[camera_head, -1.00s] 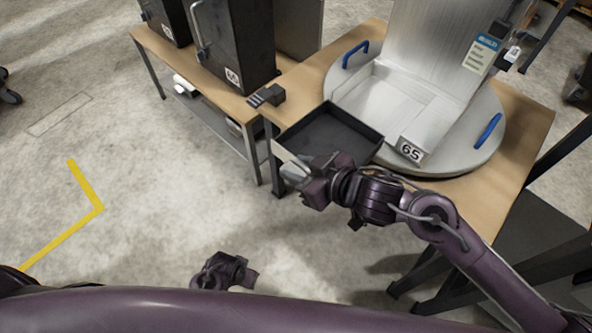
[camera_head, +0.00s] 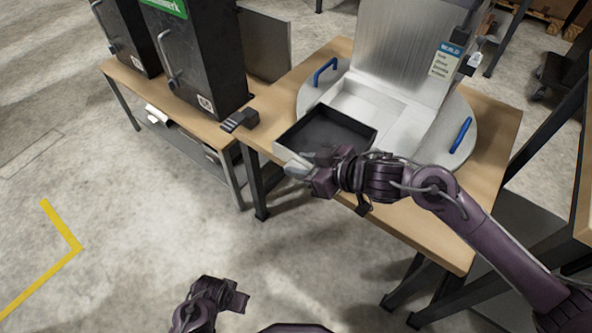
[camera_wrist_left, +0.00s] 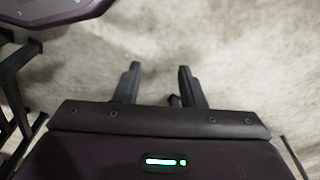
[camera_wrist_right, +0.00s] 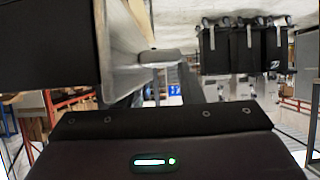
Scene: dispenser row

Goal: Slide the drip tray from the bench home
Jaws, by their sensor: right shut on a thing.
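The drip tray (camera_head: 328,130) is a dark, shallow, open box with a pale front. It is level at the near-left edge of the dispenser's round base, its far side near the pale recess (camera_head: 366,100). I cannot tell whether its far edge is inside. My right gripper (camera_head: 309,166) is shut on the tray's front grip, which shows grey in the right wrist view (camera_wrist_right: 155,57); the fingertips are mostly hidden. My left gripper (camera_head: 241,300) is low over the floor, empty; its two fingers stand apart in the left wrist view (camera_wrist_left: 157,85).
The silver dispenser (camera_head: 413,45) stands upright on a wooden bench (camera_head: 490,125). Its round base carries blue handles (camera_head: 461,135). A small dark block (camera_head: 240,120) lies left of the tray. Dark dispensers (camera_head: 195,55) stand on the left bench. Floor in front is clear.

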